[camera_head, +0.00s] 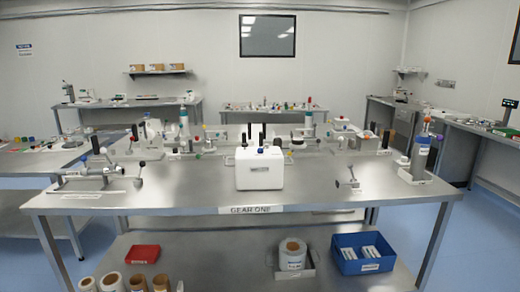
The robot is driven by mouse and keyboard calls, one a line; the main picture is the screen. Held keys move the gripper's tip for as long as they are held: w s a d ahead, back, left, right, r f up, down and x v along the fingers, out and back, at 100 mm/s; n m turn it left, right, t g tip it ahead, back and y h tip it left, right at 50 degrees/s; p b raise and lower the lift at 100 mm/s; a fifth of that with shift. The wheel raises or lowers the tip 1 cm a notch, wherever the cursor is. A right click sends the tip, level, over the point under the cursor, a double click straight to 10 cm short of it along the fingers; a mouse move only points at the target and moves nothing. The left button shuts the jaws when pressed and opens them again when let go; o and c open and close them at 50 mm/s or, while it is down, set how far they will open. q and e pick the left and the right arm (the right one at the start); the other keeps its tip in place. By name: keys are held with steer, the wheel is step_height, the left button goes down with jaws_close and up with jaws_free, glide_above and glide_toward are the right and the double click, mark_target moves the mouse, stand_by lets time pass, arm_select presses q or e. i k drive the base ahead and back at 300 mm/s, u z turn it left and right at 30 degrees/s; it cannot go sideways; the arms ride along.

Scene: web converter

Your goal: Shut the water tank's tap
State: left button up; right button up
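No thing in view is clearly readable as the water tank. An upright cylindrical vessel (420,158) with a blue band and an orange top stands at the right end of the near steel table; I cannot tell whether it is the tank. A similar slim upright device with a blue band (184,124) stands further back on the left. Any tap and its handle position are too small to make out. Neither of my grippers is in view.
The near steel table (330,192) carries a white box machine (260,170) in the middle and a metal fixture (100,178) at left. Its lower shelf holds a blue bin (362,254), a red tray (142,254) and rolls. Blue floor (480,240) is clear at right.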

mark_target(260, 151)
steer(key=u, duration=0.6)
steer(key=i, duration=0.6)
steer(key=u, duration=0.85)
steer(key=i, duration=1.05)
steer(key=z, duration=0.65)
steer(key=i, duration=0.8)
steer(key=z, duration=0.75)
